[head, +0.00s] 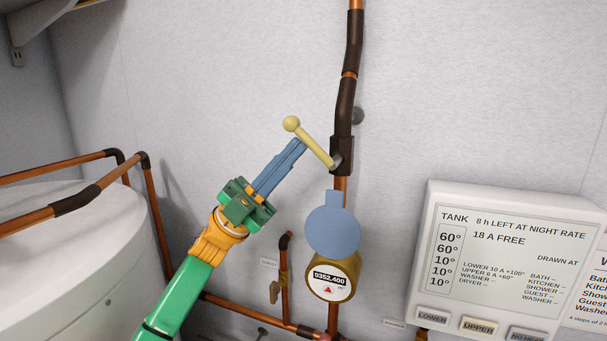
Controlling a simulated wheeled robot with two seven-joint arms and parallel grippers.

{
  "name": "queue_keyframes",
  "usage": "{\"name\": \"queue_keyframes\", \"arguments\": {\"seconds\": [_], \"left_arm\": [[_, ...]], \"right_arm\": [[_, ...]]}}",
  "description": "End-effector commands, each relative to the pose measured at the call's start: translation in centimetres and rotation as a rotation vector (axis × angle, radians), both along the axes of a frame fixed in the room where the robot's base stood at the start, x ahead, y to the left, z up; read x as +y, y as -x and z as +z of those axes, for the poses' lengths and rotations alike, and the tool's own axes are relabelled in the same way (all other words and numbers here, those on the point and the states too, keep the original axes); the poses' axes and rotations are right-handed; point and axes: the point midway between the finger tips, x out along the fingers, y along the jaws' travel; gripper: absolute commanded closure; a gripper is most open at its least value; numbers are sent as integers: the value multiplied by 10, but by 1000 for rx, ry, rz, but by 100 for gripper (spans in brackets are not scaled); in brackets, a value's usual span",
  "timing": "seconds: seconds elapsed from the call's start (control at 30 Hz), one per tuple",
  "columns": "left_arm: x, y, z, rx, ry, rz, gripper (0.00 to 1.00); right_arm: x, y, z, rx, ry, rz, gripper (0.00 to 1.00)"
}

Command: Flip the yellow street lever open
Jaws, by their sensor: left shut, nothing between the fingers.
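The yellow lever (313,145) is in the head view, on a dark valve body (342,155) in the vertical copper pipe. It slants up and to the left from the valve and ends in a round knob (291,124). My left gripper (302,144) comes in from the lower left. Its blue fingers are shut with nothing between them. The fingertips are at the lower left side of the lever, below the knob. I cannot tell whether they touch it. My right gripper is not in view.
A round meter (332,276) with a raised blue lid (333,230) sits below the valve. A white tank panel (500,262) is at the right. A white tank (70,265) with copper pipes stands at the left. The wall above the lever is clear.

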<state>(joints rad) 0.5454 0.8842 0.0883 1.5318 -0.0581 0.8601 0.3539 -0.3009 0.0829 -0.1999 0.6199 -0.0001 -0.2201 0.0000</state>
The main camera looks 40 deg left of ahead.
Motion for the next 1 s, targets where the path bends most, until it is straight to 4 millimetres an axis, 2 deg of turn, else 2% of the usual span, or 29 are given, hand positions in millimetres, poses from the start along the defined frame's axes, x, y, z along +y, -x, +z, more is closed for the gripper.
{"name": "queue_keyframes", "arguments": {"seconds": [0.27, 0.4, 1.0], "left_arm": [[-2, 0, 21, -3, 6, -4, 100], [-3, -1, 30, 27, -126, 2, 100], [-23, -5, 48, 29, -125, -4, 100]], "right_arm": [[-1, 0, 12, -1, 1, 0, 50], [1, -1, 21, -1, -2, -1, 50], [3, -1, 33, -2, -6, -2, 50]]}}
